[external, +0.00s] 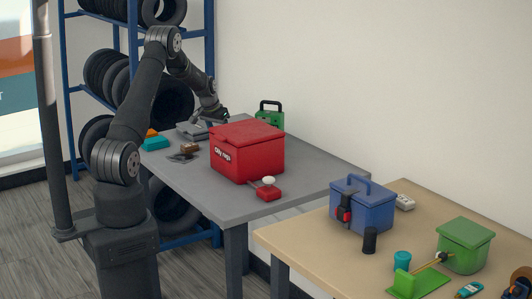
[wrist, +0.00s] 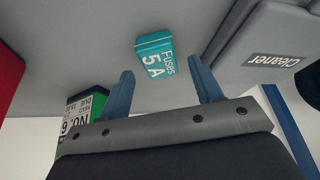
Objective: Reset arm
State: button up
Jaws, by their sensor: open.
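My gripper (external: 218,117) is above the back part of the grey table, behind the red box, with the arm bent over from the left. In the wrist view my gripper (wrist: 163,78) shows two blue fingers spread apart with nothing between them. A teal box (wrist: 153,48) marked "Fuses 5 A" lies beyond the fingertips, apart from them.
The grey table (external: 190,180) holds a red lidded box (external: 247,152), a green case (external: 270,114), a teal block (external: 155,143) and a grey case, marked "Cleaner" (wrist: 278,60) in the wrist view. A wooden table (external: 310,230) with a blue box (external: 362,207) stands right.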

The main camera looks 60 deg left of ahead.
jog(key=shift+x, duration=0.9)
notch_tip(320, 180, up, 4)
jog(key=shift+w+r, duration=0.1)
jog(key=shift+r, duration=0.1)
jog(key=d+r, duration=0.7)
jog(key=d, duration=0.5)
notch_tip(320, 180, up, 14)
jog(key=w, duration=0.1)
jog(key=w+d+m, duration=0.1)
jog(key=w+d, duration=0.1)
jog(key=d, duration=0.6)
jog(key=w+d+m+h, duration=0.1)
jog(key=w+d+m, duration=0.1)
jog(key=d, duration=0.6)
jog(key=shift+w+r+m, duration=0.2)
jog(key=shift+w+m, duration=0.1)
jog(key=shift+w, duration=0.15)
jog(key=shift+o, duration=0.4)
jog(key=shift+d, duration=0.15)
